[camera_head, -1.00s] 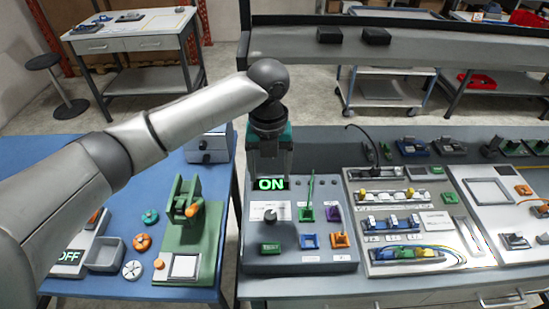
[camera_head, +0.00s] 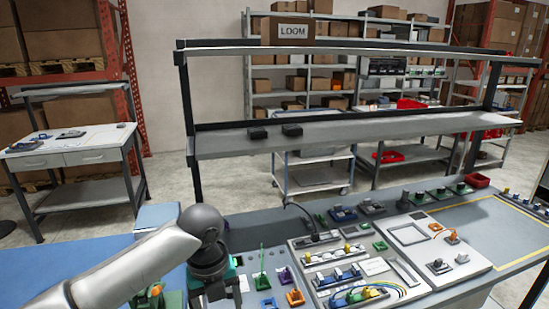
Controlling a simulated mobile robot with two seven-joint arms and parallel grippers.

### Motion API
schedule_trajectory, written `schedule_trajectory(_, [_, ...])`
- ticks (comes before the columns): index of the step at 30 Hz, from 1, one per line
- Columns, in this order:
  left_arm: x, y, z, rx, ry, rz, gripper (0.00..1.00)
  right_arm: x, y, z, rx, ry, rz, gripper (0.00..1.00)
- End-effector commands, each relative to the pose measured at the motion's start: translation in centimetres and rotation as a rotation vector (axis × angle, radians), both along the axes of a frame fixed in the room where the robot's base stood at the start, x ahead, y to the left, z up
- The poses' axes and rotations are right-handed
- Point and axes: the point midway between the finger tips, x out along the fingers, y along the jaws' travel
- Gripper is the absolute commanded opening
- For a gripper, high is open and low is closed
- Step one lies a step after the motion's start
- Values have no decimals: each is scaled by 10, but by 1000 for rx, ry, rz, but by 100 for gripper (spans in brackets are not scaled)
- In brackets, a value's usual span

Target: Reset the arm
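My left arm comes in from the lower left, and its gripper (camera_head: 222,291) points down at the bottom edge of the picture. It is over the left end of the grey workbench, in front of the panel with the green lever (camera_head: 262,262). The fingers are cut off by the bottom edge, so I cannot see their tips or whether they hold anything. My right gripper is out of view.
The panel also carries an orange square part (camera_head: 295,297). To its right are a board with cables (camera_head: 358,294) and a white board with a frame (camera_head: 409,234). A raised shelf (camera_head: 350,131) spans the bench's back. A blue table (camera_head: 60,268) stands left.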

Motion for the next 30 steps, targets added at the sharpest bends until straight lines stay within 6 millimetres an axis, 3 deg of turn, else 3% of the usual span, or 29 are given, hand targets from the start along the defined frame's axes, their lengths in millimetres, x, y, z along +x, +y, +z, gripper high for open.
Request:
schedule_trajectory(9, [-45,-46,-38,-145,-5,359,75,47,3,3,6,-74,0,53])
schedule_trajectory(16, [-82,-67,-57,-286,19,805,75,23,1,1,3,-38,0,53])
schedule_trajectory(23, [-117,-57,-68,-391,61,1332,75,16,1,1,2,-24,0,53])
schedule_trajectory(30, [-157,-17,-76,-438,72,1909,75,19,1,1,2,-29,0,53])
